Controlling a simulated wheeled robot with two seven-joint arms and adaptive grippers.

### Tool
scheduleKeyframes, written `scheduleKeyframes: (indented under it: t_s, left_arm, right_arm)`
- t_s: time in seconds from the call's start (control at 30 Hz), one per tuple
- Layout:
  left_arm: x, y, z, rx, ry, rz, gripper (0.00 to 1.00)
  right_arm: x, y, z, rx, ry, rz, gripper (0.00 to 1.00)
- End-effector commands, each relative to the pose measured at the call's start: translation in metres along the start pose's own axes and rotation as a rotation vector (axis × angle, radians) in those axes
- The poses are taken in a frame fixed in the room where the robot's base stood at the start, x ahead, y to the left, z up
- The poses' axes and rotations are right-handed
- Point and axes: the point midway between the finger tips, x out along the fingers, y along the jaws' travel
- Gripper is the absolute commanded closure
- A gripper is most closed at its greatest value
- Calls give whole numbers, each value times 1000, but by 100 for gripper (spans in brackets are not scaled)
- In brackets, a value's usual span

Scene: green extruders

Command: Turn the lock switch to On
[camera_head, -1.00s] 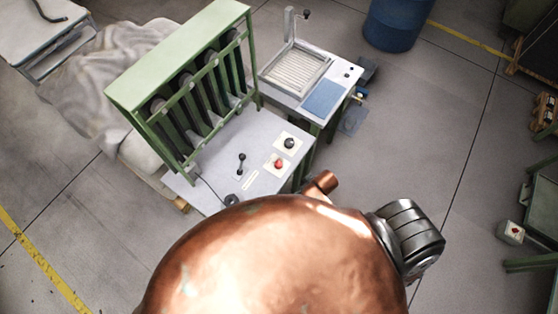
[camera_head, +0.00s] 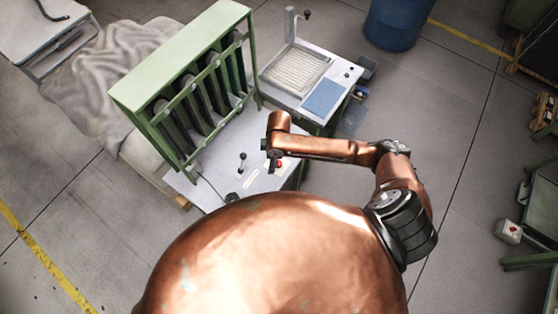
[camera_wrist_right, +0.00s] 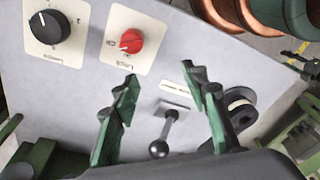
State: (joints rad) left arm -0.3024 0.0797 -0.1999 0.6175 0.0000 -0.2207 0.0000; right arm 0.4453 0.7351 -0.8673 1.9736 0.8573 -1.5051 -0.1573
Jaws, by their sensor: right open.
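The lock switch is a red round knob (camera_wrist_right: 131,41) on a white plate labelled "Lock" in the right wrist view. A pale mark shows at the knob's lower-left edge; I cannot tell its setting surely. In the head view the red knob (camera_head: 279,163) is partly beside my right gripper (camera_head: 271,158), over the grey panel. In the right wrist view my right gripper (camera_wrist_right: 162,85) is open, its two green and black fingers spread and empty. The knob lies beyond the left fingertip, apart from it in the picture. My left gripper is not in view.
A black knob (camera_wrist_right: 49,27) sits left of the red one. A black-balled lever (camera_wrist_right: 168,130) stands between the fingers in the picture, and a black round part (camera_wrist_right: 238,105) is at the right. A green slatted frame (camera_head: 180,60) rises behind the panel.

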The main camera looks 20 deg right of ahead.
Motion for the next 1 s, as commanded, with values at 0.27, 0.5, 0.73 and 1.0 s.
scheduleKeyframes:
  t_s: [0.27, 0.5, 0.73, 1.0]
  left_arm:
    - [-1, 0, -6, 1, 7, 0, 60]
    - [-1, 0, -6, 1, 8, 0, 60]
    - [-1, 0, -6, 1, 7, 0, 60]
    - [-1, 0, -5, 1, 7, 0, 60]
  right_arm:
    - [-22, 32, 30, -57, -125, -16, 59]
    - [1, 32, 36, -59, -134, -22, 59]
    - [36, 32, 40, -59, -133, -20, 59]
    - [54, 32, 42, -59, -132, -17, 59]
